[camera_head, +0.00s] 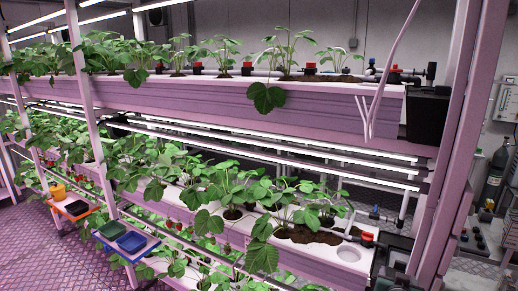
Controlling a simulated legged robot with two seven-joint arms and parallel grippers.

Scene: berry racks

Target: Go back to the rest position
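Neither of my grippers shows in the head view, and no part of my arms can be made out. A tall plant rack fills most of the view, with an upper trough (230,98) and a lower trough (345,256). Leafy strawberry plants (238,190) grow from both troughs. Small red berries (172,223) hang below the leaves along the lower trough, at left of centre.
Pink rack posts (455,160) stand at the right. A dark gas cylinder (495,178) stands behind them. Floor (45,262) is clear at the lower left.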

